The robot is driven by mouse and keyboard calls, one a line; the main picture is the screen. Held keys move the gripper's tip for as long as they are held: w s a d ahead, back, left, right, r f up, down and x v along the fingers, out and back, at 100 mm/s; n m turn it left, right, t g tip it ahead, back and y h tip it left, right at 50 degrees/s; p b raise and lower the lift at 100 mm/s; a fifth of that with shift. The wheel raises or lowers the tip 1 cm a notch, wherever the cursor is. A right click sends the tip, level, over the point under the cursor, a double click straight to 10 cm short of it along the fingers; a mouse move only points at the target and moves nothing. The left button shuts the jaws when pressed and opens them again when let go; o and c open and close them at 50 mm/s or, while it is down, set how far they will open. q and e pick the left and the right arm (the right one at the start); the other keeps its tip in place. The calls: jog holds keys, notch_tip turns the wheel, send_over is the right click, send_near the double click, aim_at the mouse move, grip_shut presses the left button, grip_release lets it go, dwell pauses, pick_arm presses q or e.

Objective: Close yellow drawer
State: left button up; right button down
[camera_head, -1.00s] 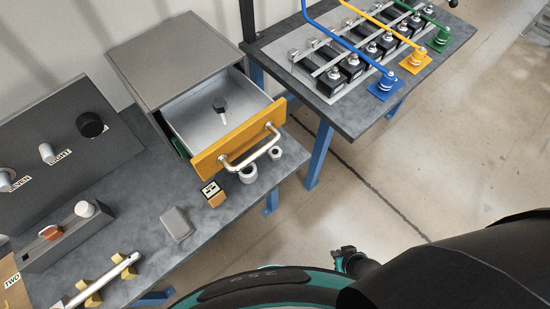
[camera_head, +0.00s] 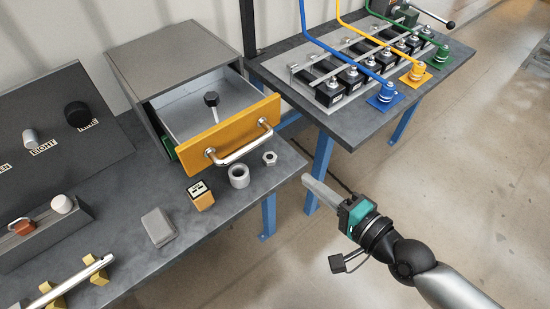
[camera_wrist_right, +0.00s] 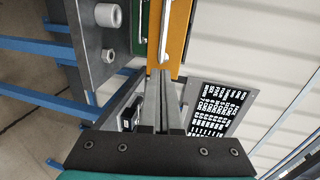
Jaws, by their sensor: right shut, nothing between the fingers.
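The yellow drawer (camera_head: 205,143) is pulled out of the grey cabinet (camera_head: 172,58), with its inside showing. Its silver bar handle (camera_head: 240,150) faces the front of the bench. A black-knobbed piece (camera_head: 211,99) is inside the drawer. My right gripper (camera_head: 308,181) is shut and empty, to the right of and apart from the handle, beyond the bench edge. In the right wrist view, the shut fingers (camera_wrist_right: 161,75) point toward the yellow drawer front (camera_wrist_right: 178,35) and its handle (camera_wrist_right: 165,30). My left gripper is not in view.
A grey ring (camera_head: 239,176), a nut (camera_head: 269,158) and a small orange-and-black block (camera_head: 201,196) lie on the bench before the drawer. A second table (camera_head: 345,128) with couplers stands at right. A green drawer (camera_wrist_right: 141,25) is below the yellow one.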

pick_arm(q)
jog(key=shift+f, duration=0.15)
pick_arm(e)
jog(key=x, duration=1.4)
jog(key=shift+r, duration=0.25)
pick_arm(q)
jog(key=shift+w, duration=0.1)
pick_arm(e)
jog(key=shift+a, duration=0.1)
